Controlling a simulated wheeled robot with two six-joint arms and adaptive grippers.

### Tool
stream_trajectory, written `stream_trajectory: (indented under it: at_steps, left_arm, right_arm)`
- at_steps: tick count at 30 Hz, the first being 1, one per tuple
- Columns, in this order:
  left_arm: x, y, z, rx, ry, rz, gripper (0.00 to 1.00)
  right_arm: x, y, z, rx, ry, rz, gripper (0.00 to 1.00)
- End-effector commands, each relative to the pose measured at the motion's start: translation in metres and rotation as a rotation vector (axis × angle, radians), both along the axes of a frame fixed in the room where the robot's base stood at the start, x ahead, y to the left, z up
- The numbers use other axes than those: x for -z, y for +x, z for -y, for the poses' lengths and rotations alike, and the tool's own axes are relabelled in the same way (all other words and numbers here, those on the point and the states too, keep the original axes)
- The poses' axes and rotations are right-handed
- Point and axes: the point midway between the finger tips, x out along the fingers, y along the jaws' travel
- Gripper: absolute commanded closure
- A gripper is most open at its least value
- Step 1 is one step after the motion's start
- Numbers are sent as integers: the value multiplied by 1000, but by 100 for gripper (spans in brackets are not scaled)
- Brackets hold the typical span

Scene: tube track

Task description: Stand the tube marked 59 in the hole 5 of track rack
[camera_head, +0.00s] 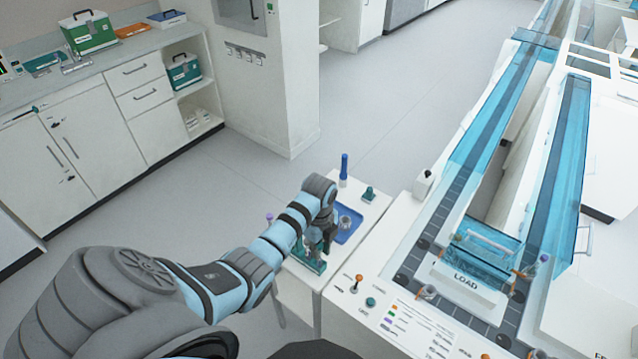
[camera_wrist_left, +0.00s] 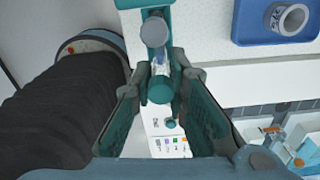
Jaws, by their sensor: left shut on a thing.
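My left gripper (camera_head: 318,238) is low over the small side table, by the teal tube rack (camera_head: 308,262). In the left wrist view, the fingers (camera_wrist_left: 161,84) close on a tube (camera_wrist_left: 160,65) with a grey cap and a clear body. I cannot read a number on it. Part of the teal rack (camera_wrist_left: 130,3) shows behind the cap. I cannot tell whether the tube is clear of the rack. The track rack (camera_head: 465,282) is at the right, by the LOAD label. Its hole numbers are too small to read. My right gripper is out of view.
A blue tray (camera_head: 349,234) with a grey ring-shaped part (camera_wrist_left: 288,18) lies beside the gripper. A blue upright item (camera_head: 344,168) and a small teal block (camera_head: 368,193) stand behind. The white console (camera_head: 385,325) lies between the side table and the track.

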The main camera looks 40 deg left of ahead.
Motion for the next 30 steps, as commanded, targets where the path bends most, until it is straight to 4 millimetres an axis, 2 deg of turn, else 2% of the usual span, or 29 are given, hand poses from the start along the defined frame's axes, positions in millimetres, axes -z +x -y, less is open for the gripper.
stream_trajectory:
  at_steps: [9,10,14,30]
  left_arm:
    - [2,0,0,0,0,0,100]
    - [2,0,0,0,0,0,84]
    - [2,0,0,0,0,0,64]
    - [2,0,0,0,0,0,62]
  right_arm:
    - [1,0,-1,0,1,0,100]
    - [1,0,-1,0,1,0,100]
    - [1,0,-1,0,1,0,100]
    - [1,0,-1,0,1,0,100]
